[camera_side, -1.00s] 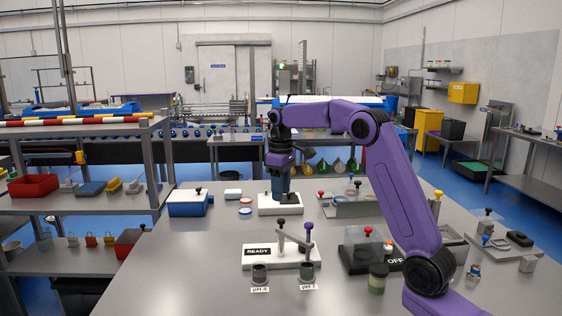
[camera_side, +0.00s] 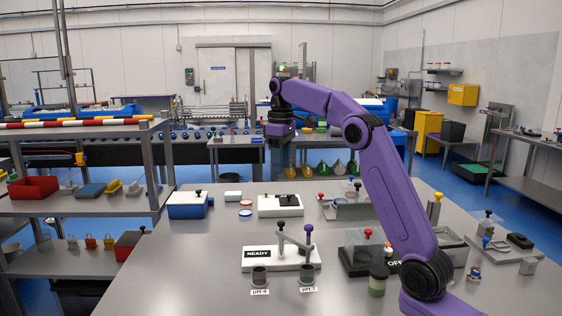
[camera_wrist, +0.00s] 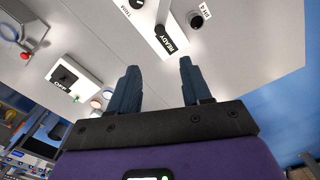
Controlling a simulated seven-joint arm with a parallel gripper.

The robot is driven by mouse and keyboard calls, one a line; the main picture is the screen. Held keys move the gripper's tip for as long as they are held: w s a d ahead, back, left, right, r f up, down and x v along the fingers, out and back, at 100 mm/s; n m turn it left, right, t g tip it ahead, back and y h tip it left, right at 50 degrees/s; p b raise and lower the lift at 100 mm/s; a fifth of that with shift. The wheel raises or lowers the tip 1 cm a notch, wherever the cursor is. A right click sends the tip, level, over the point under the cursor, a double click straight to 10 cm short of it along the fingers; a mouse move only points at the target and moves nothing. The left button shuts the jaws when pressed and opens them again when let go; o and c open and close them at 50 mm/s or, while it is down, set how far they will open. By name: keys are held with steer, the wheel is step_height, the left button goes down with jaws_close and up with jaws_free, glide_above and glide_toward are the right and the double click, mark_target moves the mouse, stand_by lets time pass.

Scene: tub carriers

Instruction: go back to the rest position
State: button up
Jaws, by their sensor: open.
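My purple arm holds my gripper (camera_side: 279,132) raised well above the back of the grey table (camera_side: 215,262). In the wrist view my gripper (camera_wrist: 159,68) has its two dark blue fingers apart, with nothing between them. Below it in the side view stands a white device with a black top part (camera_side: 281,206), clear of the fingers. The wrist view shows this device with a black knob and an OFF label (camera_wrist: 88,87).
A white READY stand (camera_side: 284,257) with upright posts is at the front middle, beside two small labelled cups (camera_side: 260,274). A blue box (camera_side: 188,207) stands at the back left. A dark OFF unit (camera_side: 362,260) is on the right. The air around my gripper looks clear.

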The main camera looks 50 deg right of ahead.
steer(key=s+a+f+n, duration=0.2)
steer(key=s+a+f, duration=0.1)
steer(key=s+a, duration=0.5)
steer(key=s+a+f+n, duration=0.25)
steer(key=s+a, duration=0.35)
steer(key=a, duration=0.5)
steer(key=s+f+n, duration=0.2)
steer(key=s+f, duration=0.3)
steer(key=s, duration=0.7)
steer(key=s+d+f+n, duration=0.1)
steer(key=s+f, duration=0.5)
steer(key=s, duration=0.6)
steer(key=shift+s+d+n, duration=0.2)
steer(key=shift+s+n, duration=0.05)
steer(key=shift+n, duration=0.5)
